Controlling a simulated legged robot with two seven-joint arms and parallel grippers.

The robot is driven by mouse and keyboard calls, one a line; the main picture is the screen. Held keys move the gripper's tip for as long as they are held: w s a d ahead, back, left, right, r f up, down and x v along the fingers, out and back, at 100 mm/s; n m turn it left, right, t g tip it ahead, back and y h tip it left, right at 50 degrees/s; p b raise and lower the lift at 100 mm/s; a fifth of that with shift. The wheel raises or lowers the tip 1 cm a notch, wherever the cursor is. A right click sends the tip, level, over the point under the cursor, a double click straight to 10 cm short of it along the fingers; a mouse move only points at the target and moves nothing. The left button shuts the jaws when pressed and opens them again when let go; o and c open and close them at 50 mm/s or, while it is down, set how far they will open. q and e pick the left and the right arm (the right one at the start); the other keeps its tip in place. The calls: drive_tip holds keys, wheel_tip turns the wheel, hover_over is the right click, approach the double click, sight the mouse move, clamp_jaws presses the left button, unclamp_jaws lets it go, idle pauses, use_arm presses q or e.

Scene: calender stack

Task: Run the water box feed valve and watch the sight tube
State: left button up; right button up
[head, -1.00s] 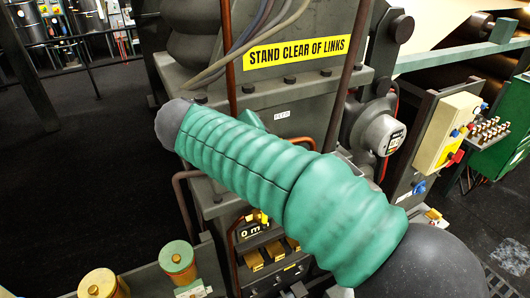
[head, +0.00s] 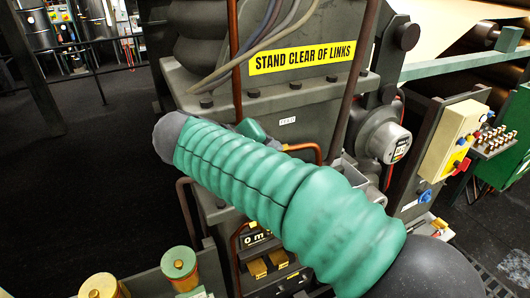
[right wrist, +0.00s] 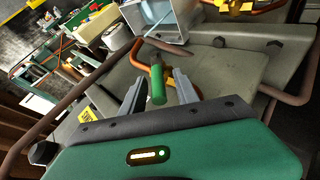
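My right arm, in green ribbed sleeving, crosses the middle of the head view and hides its gripper there. In the right wrist view my right gripper (right wrist: 161,77) is open, with one grey finger on each side of a green valve handle (right wrist: 158,88). Gaps show between the handle and both fingers. An orange fitting (right wrist: 155,62) is behind the handle. In the head view a small white label, apparently FEED (head: 287,121), is on the grey machine block above my arm. I cannot make out the sight tube for certain. My left gripper is not in view.
A yellow STAND CLEAR OF LINKS sign (head: 303,57) is on the machine. A round gauge (head: 389,142) and a cream control box (head: 455,138) stand at right. Copper pipes (head: 307,149) run close to my arm. Dark floor (head: 95,180) is open at left.

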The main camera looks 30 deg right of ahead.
drive_tip(key=b+v, duration=0.1)
drive_tip(key=v, duration=1.6)
drive_tip(key=shift+w+d+f, duration=0.1)
drive_tip(key=shift+f, duration=0.05)
idle(6.1)
